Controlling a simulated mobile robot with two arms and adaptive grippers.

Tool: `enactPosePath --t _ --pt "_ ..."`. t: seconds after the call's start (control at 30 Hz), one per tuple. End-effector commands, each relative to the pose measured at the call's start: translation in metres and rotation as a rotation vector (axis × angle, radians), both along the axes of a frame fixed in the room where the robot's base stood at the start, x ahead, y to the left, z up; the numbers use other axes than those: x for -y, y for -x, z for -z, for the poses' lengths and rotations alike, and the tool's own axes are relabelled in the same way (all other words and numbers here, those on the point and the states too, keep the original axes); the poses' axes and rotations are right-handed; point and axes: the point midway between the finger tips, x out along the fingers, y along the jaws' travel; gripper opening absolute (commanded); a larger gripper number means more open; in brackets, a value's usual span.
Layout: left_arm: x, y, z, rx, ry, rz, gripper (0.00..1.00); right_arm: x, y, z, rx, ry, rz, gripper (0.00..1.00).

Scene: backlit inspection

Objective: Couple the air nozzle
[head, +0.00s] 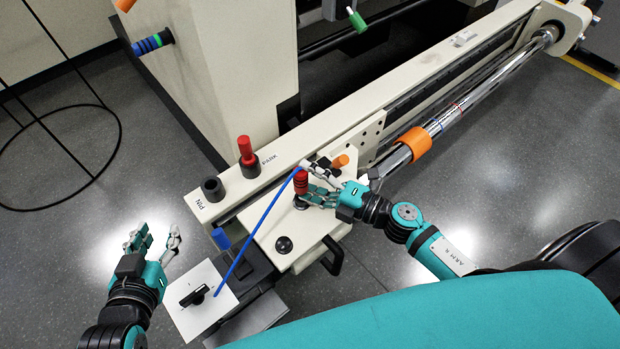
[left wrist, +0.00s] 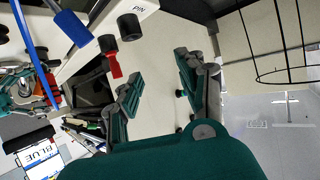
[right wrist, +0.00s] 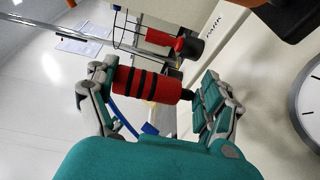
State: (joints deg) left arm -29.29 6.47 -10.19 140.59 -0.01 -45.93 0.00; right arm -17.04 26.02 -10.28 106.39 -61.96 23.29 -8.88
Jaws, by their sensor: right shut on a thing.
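A red cylinder with black rings, likely the air nozzle (head: 301,182), is at my right gripper (head: 322,184) over the cream carriage plate (head: 312,233). In the right wrist view the red cylinder (right wrist: 148,84) lies between the fingers of my right gripper (right wrist: 157,86), which is shut on it; a short black tip shows at its end. A blue hose (head: 258,229) runs from its top down toward the left. I cannot tell whether the tip is seated in the plate. My left gripper (head: 153,240) is open and empty, left of the machine, also in the left wrist view (left wrist: 157,76).
A red knob (head: 246,150) stands at the PARK label, a black socket (head: 213,188) at PIN. A blue cylinder (head: 221,238) and a white panel with a black switch (head: 194,296) lie near the carriage. An orange collar (head: 416,142) sits on the chrome shaft.

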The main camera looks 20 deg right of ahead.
Motion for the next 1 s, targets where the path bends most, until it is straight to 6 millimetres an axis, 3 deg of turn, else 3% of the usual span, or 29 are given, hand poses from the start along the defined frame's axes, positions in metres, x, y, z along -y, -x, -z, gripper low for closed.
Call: enactPosePath --t 0.03,1.0 --pt "-0.001 0.0 0.002 -0.005 -0.001 -0.001 0.4 0.003 0.005 0.021 -0.032 0.024 0.006 0.47" --pt "-0.006 0.009 0.014 -0.084 -0.022 -0.009 0.4 0.005 0.004 0.021 -0.036 0.029 0.008 0.47"
